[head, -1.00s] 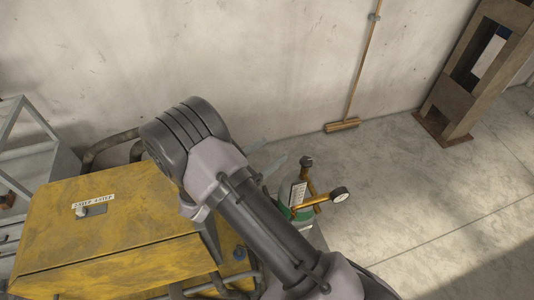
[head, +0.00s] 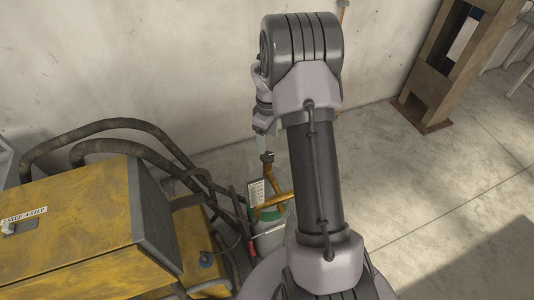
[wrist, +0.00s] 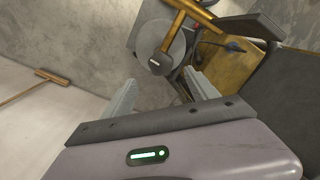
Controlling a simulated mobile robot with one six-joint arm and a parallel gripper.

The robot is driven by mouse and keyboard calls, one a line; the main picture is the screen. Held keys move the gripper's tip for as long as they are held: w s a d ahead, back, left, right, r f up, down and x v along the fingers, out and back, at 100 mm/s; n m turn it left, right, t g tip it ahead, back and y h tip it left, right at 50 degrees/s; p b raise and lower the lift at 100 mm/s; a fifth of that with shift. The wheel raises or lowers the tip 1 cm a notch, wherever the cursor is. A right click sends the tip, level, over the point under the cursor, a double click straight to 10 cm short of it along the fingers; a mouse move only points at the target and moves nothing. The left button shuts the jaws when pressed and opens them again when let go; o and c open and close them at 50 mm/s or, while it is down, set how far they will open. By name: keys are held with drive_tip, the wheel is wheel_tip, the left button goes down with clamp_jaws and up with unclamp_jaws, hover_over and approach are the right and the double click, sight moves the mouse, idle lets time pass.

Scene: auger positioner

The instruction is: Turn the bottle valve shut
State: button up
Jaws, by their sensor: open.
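The gas bottle (head: 270,243) is grey and green with a white label and stands beside the yellow machine. Its dark valve knob (head: 267,157) sits on top, above a brass fitting (head: 272,202). My gripper (head: 263,142) is just above the knob in the head view, partly hidden by my arm. In the wrist view my gripper (wrist: 160,75) is open, with its two pale fingers apart. I cannot tell whether the fingers touch the knob.
The yellow machine (head: 80,215) with thick dark hoses (head: 120,125) is left of the bottle. The concrete wall (head: 150,60) stands behind. A brown steel frame (head: 440,75) is at the right, with clear floor before it. A broom (wrist: 45,76) shows in the wrist view.

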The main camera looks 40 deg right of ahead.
sight(268, 155)
wheel_tip(268, 155, down, 8)
drive_tip(key=shift+a+f, duration=0.1)
drive_tip(key=c, duration=1.4)
drive_tip(key=shift+o, duration=0.2)
